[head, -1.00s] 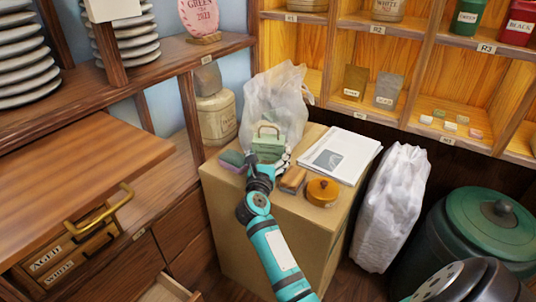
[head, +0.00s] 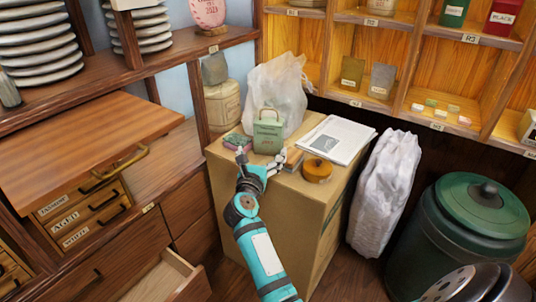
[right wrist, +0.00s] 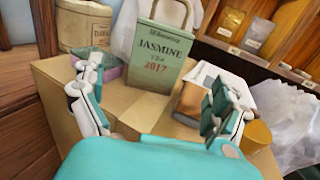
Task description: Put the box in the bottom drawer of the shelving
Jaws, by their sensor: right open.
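The green box (head: 268,132), a tea tin with a handle and the words "Jasmine 2017", stands upright on a cardboard carton (head: 290,205). In the right wrist view the green box (right wrist: 160,62) is straight ahead, between and beyond the fingers. My right gripper (head: 261,160) is open and empty, just in front of the box; its fingers (right wrist: 154,100) are spread wide. The bottom drawer (head: 172,280) of the wooden shelving is pulled open at lower left, and the visible part of its inside looks empty. My left gripper is not in view.
On the carton lie a purple-green block (head: 236,141), brown blocks (head: 293,157), a round orange tin (head: 317,170) and white papers (head: 337,139). A clear plastic bag (head: 277,85) stands behind the box. A white sack (head: 386,190) and green bin (head: 475,220) stand at right.

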